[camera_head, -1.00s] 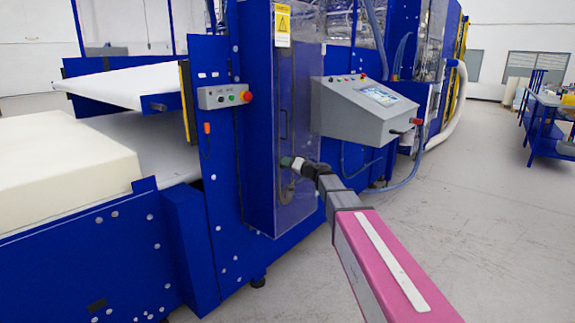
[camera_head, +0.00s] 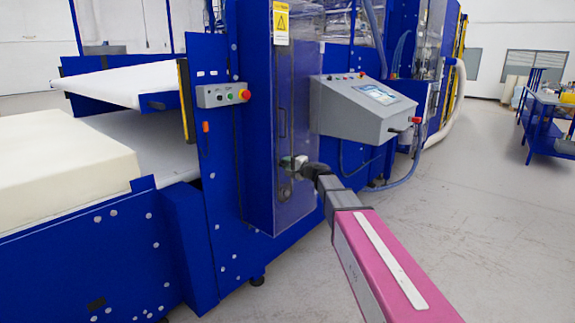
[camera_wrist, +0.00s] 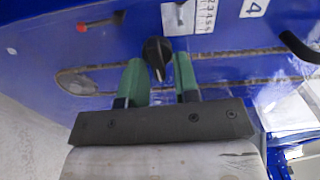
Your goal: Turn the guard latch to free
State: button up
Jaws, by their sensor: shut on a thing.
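The guard latch appears to be the black knob (camera_wrist: 156,50) with a pointed end, on the blue panel in the wrist view. My gripper (camera_wrist: 159,64) has green fingers on either side of the knob and is shut on it. The knob's pointer runs towards the bottom of the wrist view. In the head view my gripper (camera_head: 289,164) reaches the clear guard (camera_head: 300,110) at the front of the blue machine column. The knob is too small or hidden there to make out.
A grey control console (camera_head: 360,108) stands right of the guard. A button box (camera_head: 222,95) is left.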

jog(key=shift+f+m, duration=0.1)
jog(key=shift+m, duration=0.3)
jog(key=o, duration=0.6)
jog(key=v, duration=1)
jog(key=shift+s+d, duration=0.25)
jog(key=shift+d, duration=0.1)
